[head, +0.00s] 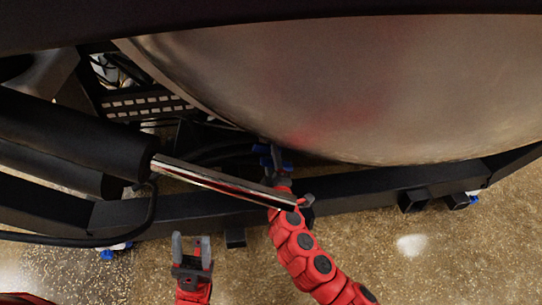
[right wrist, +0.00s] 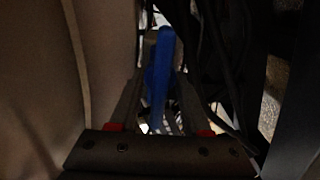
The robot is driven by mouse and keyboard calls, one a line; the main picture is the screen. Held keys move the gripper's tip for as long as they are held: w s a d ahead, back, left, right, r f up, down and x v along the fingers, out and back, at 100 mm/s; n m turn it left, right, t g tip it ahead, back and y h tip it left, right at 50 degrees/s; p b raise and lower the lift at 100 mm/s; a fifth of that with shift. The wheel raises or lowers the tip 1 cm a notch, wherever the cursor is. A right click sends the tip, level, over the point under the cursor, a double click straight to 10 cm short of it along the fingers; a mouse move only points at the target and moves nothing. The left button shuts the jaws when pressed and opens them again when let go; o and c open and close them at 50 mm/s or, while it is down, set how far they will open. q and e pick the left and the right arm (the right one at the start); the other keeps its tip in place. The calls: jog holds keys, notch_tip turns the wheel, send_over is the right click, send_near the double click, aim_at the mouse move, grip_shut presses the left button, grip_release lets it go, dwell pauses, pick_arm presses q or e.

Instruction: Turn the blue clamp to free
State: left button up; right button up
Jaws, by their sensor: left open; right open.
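The blue clamp (head: 263,155) sits below the lower edge of the big metal vessel in the head view, partly hidden by my right gripper. In the right wrist view the blue clamp (right wrist: 160,75) stands upright as a long blue handle between the two fingers. My right gripper (head: 277,158) is open and reaches up to the clamp; its fingers show on both sides of the handle in the right wrist view (right wrist: 160,100). I cannot tell whether they touch it. My left gripper (head: 192,245) is open and empty, over the floor at the lower middle.
The large metal vessel (head: 360,85) fills the upper right. A black cylinder with a shiny rod (head: 220,183) crosses in front of my right gripper. A black frame beam (head: 370,195) runs below. Cables and frame parts crowd the left. The speckled floor (head: 440,250) is open in front.

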jog(key=s+d+p, duration=0.1)
jog(key=s+d, duration=0.2)
jog(key=s, duration=1.3)
jog(key=shift+s+p, duration=0.25)
jog(key=shift+p, duration=0.1)
jog(key=shift+d, duration=0.1)
